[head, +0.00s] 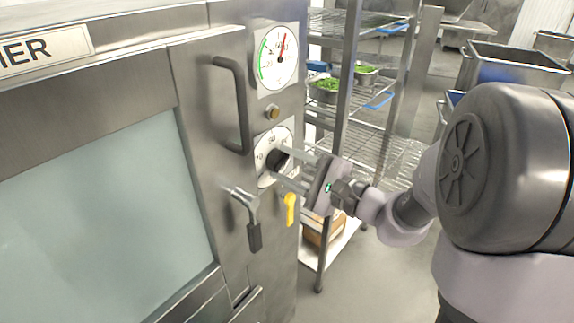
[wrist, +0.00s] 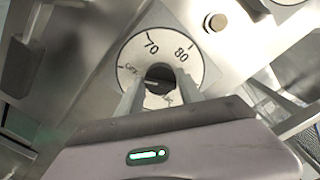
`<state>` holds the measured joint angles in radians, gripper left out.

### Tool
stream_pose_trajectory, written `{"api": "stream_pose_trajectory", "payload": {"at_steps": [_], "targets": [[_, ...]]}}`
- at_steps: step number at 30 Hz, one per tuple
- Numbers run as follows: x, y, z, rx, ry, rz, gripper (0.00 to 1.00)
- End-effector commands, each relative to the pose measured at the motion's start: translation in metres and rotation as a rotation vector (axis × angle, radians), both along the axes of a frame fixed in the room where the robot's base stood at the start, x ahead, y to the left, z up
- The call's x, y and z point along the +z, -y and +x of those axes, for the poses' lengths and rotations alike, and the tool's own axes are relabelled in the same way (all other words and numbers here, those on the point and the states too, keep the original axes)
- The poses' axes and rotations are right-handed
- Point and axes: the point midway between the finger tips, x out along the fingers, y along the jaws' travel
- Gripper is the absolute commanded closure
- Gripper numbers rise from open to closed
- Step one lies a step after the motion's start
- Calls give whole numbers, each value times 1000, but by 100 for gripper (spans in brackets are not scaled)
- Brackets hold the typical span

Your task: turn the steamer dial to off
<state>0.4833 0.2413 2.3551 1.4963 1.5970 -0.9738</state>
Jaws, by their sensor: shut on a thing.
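The steamer dial is a black knob (wrist: 158,80) on a round white plate (wrist: 132,52) marked OFF, 70, 80 and further numbers partly hidden. In the head view the black knob (head: 277,160) shows on the steamer's front panel below the gauge. My gripper (head: 284,164) reaches in from the right and is shut on the knob. In the wrist view my gripper (wrist: 160,98) has one finger on each side of the knob. A light pointer line on the knob is partly seen; I cannot tell exactly which mark it points to.
A round gauge (head: 279,57) with a red needle is above the dial. A brass button (head: 272,112), a door handle (head: 232,105), a lever latch (head: 252,225) and a yellow valve handle (head: 290,208) are close around it. A wire shelf rack (head: 385,150) stands behind.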

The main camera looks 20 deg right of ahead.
Motion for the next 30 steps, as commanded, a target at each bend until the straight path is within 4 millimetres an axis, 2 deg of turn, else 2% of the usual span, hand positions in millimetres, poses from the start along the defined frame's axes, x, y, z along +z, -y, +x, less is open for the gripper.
{"api": "stream_pose_trajectory", "payload": {"at_steps": [1, 2, 4, 16, 20, 23, 30], "targets": [[0, 0, 0, 1, 0, -1, 97], [0, 0, 0, 1, 0, -1, 51], [0, 0, 0, 1, -1, 0, 37], [0, 0, 0, 0, -1, 1, 35], [1, 7, -8, -3, 0, 0, 35], [2, 21, -26, -6, -1, 2, 35], [2, 68, -90, -9, -2, 2, 35]]}}
